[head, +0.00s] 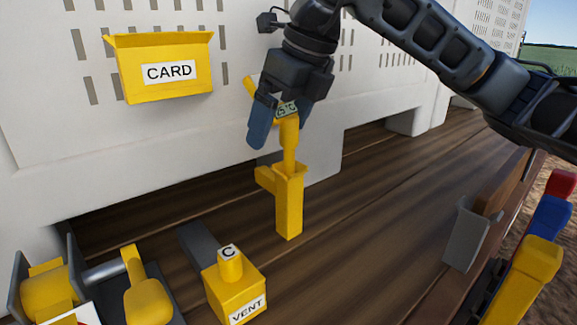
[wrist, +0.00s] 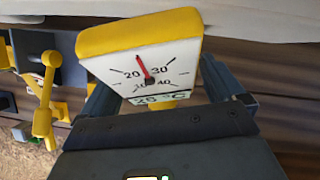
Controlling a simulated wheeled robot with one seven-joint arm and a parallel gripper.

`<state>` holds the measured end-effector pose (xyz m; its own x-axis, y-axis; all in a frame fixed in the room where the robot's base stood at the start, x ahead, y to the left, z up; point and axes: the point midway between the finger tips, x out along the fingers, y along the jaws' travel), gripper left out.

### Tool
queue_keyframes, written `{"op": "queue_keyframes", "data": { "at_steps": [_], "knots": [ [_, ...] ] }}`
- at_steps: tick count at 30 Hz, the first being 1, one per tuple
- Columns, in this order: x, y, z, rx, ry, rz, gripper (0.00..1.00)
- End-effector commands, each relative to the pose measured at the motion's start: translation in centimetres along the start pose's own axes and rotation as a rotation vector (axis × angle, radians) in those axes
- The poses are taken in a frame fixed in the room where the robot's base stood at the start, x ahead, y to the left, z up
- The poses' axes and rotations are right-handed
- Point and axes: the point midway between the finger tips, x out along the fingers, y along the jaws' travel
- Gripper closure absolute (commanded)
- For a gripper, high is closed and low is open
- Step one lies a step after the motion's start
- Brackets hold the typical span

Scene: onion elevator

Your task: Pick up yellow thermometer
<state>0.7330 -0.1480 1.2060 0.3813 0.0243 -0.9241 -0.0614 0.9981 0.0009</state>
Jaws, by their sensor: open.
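The yellow thermometer (wrist: 150,58) has a white dial with a red needle and a small "°C" readout, and its face fills the middle of the wrist view. In the head view its yellow stem (head: 289,145) runs down into an upright yellow holder (head: 289,205) on the wooden deck. My gripper (head: 280,130) is above the holder with its blue fingers open, one on each side of the thermometer. Most of the thermometer head is hidden behind my gripper in the head view. I cannot tell whether either finger touches it.
A yellow CARD box (head: 168,72) hangs on the white slotted wall behind. A yellow VENT box (head: 235,290) stands at front left, near a yellow lever (head: 146,290). A grey bin (head: 467,235) and coloured handles are at right. Bare deck lies between.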

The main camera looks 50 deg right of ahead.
Motion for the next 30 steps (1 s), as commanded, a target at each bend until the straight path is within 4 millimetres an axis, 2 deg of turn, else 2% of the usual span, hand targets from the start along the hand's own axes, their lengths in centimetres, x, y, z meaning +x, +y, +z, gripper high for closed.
{"op": "queue_keyframes", "data": {
  "at_steps": [3, 10, 30],
  "knots": [
    [0.79, 0.03, -0.01, -0.001, 0.000, 0.000, 0.04],
    [0.93, 0.01, -0.02, -0.001, 0.000, -0.001, 0.04],
    [0.88, 0.00, -0.01, -0.001, -0.001, -0.001, 0.68]
  ]
}}
